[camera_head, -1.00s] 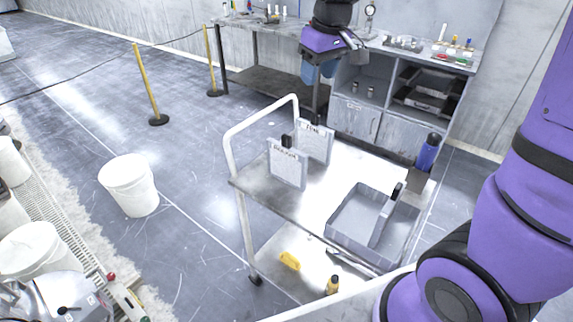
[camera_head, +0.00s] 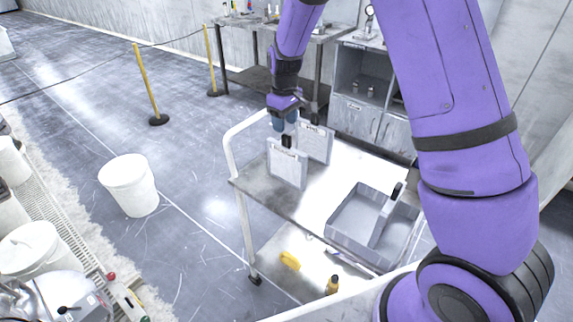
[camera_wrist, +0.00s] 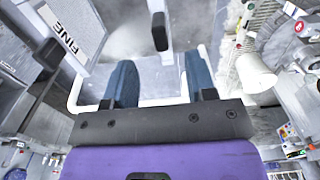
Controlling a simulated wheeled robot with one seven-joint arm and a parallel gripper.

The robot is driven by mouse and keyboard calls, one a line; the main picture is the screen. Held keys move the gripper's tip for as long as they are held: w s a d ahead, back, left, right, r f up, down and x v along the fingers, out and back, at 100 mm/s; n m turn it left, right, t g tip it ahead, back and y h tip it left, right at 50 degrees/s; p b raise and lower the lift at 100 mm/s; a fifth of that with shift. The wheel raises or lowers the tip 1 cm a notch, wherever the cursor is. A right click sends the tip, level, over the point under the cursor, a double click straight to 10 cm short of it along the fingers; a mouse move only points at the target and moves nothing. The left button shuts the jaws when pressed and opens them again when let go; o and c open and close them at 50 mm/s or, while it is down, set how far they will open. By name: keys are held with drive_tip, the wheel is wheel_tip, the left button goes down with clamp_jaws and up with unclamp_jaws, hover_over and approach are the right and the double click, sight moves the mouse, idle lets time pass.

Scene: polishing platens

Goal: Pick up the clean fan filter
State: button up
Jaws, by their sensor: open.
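Two upright, pale grey framed panels with white labels stand on the cart's top. The front panel (camera_head: 287,169) has a black tab (camera_head: 287,141) on its upper edge; its label is too small to read surely. The rear panel (camera_head: 317,145) stands just behind it, and a panel (camera_wrist: 72,30) marked FINE shows at the left in the wrist view. I cannot tell which panel, if either, is the clean fan filter. My gripper (camera_head: 284,128) is open and empty, just above the front panel's tab. In the wrist view its blue fingers (camera_wrist: 160,62) stand apart, with a black tab ahead between them.
The cart (camera_head: 262,193) has a white rail at its left end. A grey divided tray (camera_head: 350,222) sits on its right part. A yellow object (camera_head: 290,260) lies on the lower shelf. A white bucket (camera_head: 130,187) stands on the floor at left.

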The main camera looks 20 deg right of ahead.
sight(286, 135)
drive_tip(key=shift+s+d+f, duration=0.1)
drive_tip(key=shift+s+f, duration=0.05)
drive_tip(key=shift+f, duration=1.8)
drive_tip(key=shift+s+f, duration=0.15)
drive_tip(key=shift+f, duration=1.8)
drive_tip(key=shift+c, duration=0.2)
clamp_jaws()
